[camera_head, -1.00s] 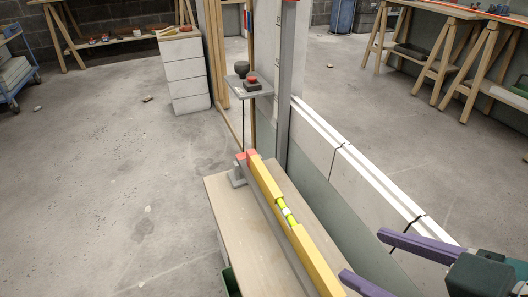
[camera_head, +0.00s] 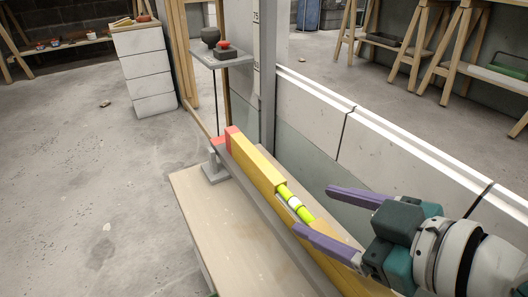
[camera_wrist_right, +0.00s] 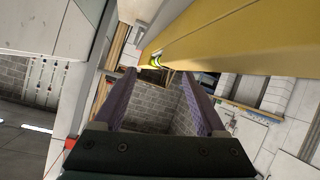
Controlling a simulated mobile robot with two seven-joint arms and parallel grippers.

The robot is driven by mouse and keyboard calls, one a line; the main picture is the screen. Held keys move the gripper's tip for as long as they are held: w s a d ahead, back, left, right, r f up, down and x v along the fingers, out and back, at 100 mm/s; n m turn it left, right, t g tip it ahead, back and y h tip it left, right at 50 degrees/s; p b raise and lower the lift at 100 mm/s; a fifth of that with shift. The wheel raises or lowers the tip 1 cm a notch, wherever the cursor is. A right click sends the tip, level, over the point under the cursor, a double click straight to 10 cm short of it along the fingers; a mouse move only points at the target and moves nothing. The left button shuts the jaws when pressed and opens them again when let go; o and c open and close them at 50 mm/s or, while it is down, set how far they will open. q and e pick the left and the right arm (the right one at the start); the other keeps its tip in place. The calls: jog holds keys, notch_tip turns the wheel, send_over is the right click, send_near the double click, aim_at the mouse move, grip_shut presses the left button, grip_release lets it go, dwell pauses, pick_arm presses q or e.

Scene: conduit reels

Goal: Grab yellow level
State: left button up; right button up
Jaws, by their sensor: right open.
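The yellow level (camera_head: 264,172) has a red end cap and a green vial near its middle. It lies along a grey bar (camera_head: 256,203) above a light wooden board. My right gripper (camera_head: 313,210) is open and empty, to the right of the level's vial section, with its purple fingers pointing left. The lower finger overlaps the level in the head view; I cannot tell whether they touch. In the right wrist view the level (camera_wrist_right: 225,45) crosses the top, beyond the open fingers (camera_wrist_right: 165,75). My left gripper is not in view.
A low block wall (camera_head: 370,150) runs along the right of the board (camera_head: 205,195). A grey post (camera_head: 268,75) and a small stand (camera_head: 222,60) with a red button rise behind the level. Open floor (camera_head: 80,190) lies to the left.

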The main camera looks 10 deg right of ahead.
aim_at(304, 208)
jog(key=b+x, duration=0.1)
jog(key=x, duration=0.2)
jog(key=shift+s+f, duration=0.1)
jog(key=shift+f, duration=0.15)
jog(key=shift+w+a, duration=0.25)
jog(key=shift+w, duration=0.2)
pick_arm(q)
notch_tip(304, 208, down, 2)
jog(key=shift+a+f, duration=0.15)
pick_arm(e)
jog(key=shift+s, duration=0.1)
jog(key=c, duration=0.9)
grip_shut()
jog(key=shift+f, duration=0.1)
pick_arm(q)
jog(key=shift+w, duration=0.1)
